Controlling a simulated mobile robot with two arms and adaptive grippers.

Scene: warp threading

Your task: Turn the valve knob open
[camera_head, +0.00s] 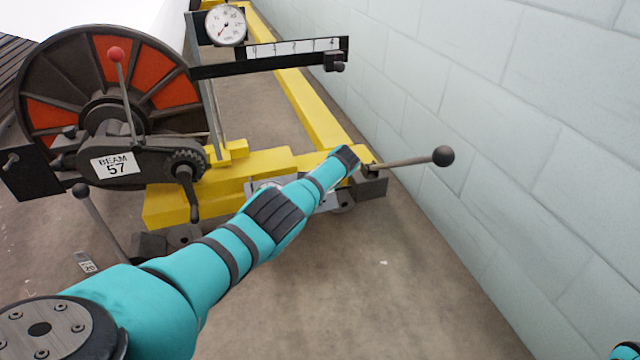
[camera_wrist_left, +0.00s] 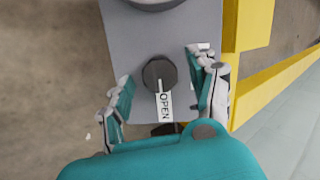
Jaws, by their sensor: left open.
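The valve knob (camera_wrist_left: 154,70) is a small dark round knob on a grey plate (camera_wrist_left: 135,40), seen in the left wrist view. A white mark on it runs toward a white label (camera_wrist_left: 165,106) reading OPEN. My left gripper (camera_wrist_left: 160,66) is open, with one finger on each side of the knob and a visible gap at both sides. I cannot tell how far its fingertips are above the plate. In the head view my teal left arm covers the knob and the gripper. My right gripper is not shown.
A large black and orange beam wheel (camera_head: 150,73) with a red-tipped lever (camera_head: 115,54) stands left. A yellow frame (camera_head: 310,105) runs along the pale block wall (camera_head: 500,100). A black-balled lever (camera_head: 443,156) sticks out right. The floor (camera_head: 390,290) in front is clear.

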